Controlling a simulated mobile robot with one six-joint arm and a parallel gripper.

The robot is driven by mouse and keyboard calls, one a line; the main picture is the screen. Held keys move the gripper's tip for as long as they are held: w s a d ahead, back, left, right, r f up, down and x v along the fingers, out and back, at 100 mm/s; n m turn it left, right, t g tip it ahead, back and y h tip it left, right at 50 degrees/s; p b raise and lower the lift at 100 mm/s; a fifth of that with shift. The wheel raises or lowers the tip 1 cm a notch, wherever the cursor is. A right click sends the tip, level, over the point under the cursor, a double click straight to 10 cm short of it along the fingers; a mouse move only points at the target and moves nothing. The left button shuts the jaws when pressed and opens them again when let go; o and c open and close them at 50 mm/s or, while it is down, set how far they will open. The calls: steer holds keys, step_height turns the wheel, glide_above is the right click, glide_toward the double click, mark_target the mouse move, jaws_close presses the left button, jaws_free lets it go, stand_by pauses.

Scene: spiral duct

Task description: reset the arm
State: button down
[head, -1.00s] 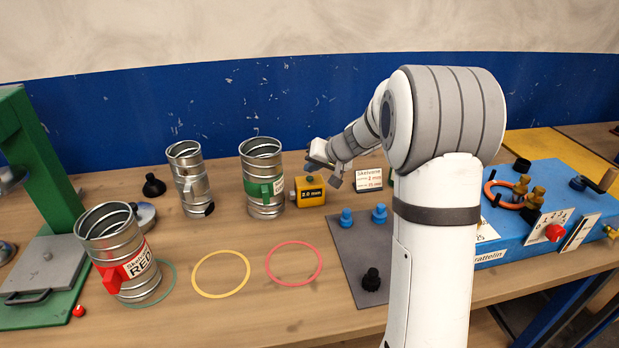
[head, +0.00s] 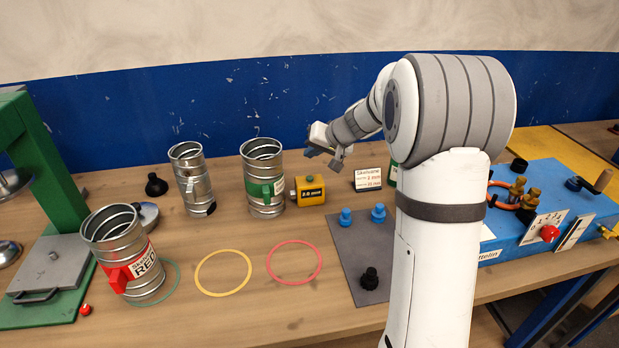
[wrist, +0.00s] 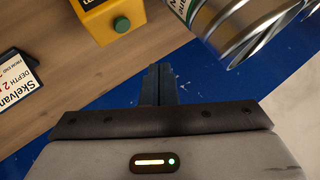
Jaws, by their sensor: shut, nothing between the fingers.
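My gripper (head: 325,158) is up in the air above the back of the table, near the yellow box and the small sign. In the wrist view its two fingers (wrist: 158,84) are pressed together with nothing between them. My arm comes in from the right and partly hides the table behind it.
A yellow box (head: 309,190) and a Skelvanne sign (head: 367,179) stand below my gripper. Metal ducts with a green tag (head: 264,178), without colour (head: 192,180) and with a red tag (head: 124,252) stand leftward. A grey mat (head: 362,250) holds blue and black knobs. A blue machine (head: 545,205) stands right.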

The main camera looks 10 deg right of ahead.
steer(key=s+a+r+n+g+h, duration=0.1)
steer(key=s+a+r, duration=0.1)
steer(key=s, duration=0.6)
steer(key=s+a+r+g, duration=0.1)
steer(key=s+a, duration=0.1)
steer(key=s, duration=0.7)
steer(key=s+d+f+g+h, duration=0.1)
steer(key=s+h, duration=0.1)
steer(key=s, duration=0.8)
steer(key=s+d+f+g+h, duration=0.1)
steer(key=s+d+h, duration=0.1)
steer(key=s, duration=0.8)
steer(key=shift+d+f+n+g, duration=0.3)
steer(key=shift+f+n, duration=0.1)
